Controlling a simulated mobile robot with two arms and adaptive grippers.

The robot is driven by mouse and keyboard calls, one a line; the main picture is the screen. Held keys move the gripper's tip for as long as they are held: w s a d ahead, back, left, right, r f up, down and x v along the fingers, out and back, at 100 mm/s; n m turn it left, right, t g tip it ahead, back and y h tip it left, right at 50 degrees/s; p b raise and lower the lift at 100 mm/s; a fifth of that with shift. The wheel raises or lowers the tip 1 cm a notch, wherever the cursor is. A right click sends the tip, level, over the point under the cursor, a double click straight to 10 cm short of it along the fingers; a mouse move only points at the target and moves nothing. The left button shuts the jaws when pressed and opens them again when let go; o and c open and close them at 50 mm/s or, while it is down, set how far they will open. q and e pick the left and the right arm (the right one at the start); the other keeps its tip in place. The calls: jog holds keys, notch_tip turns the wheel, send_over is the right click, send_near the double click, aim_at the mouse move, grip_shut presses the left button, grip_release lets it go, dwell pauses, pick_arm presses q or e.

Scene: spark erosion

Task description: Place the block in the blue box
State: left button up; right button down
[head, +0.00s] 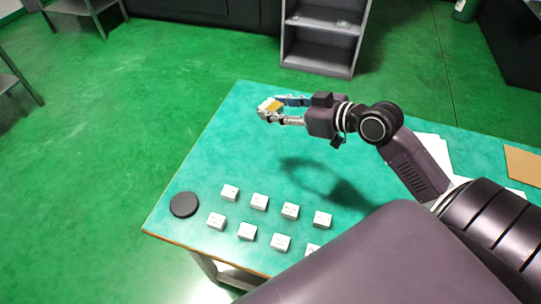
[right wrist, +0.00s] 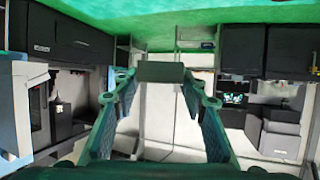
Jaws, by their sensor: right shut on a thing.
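My right gripper (head: 272,110) reaches over the far left part of the green table (head: 240,150), above its surface. It is shut on a small block (head: 268,105), whitish with a yellow-orange patch, at its fingertips. In the right wrist view the block (right wrist: 161,72) is a grey shape between the two fingertips. One finger looks bluish in the head view. I cannot make out a blue box for certain in either view. My left gripper is not in view.
Several white blocks (head: 259,201) stand in two rows on the near part of the table. A black disc (head: 184,204) lies at the near left corner. White papers (head: 433,150) and a brown sheet (head: 522,163) lie at the right. A grey shelf (head: 320,50) stands beyond the table.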

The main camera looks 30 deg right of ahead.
jog(key=shift+w+d+f+m+h, duration=0.15)
jog(key=shift+d, duration=0.3)
jog(key=shift+w+d+f+m+h, duration=0.1)
jog(key=shift+d+m+h, duration=0.05)
jog(key=shift+d, duration=0.25)
jog(key=b, duration=0.1)
send_over(279, 160)
notch_tip(279, 160, down, 14)
jog(key=shift+f, duration=0.2)
jog(key=shift+f+b, duration=0.4)
jog(key=shift+f, duration=2)
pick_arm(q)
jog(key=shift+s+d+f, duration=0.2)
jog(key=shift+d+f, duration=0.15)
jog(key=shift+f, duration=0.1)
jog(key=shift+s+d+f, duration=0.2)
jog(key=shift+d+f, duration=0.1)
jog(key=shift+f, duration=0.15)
pick_arm(e)
jog(key=shift+f, duration=0.1)
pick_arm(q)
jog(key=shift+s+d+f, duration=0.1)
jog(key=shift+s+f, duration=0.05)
pick_arm(e)
jog(key=c, duration=1.2)
grip_release()
jog(key=shift+s, duration=0.1)
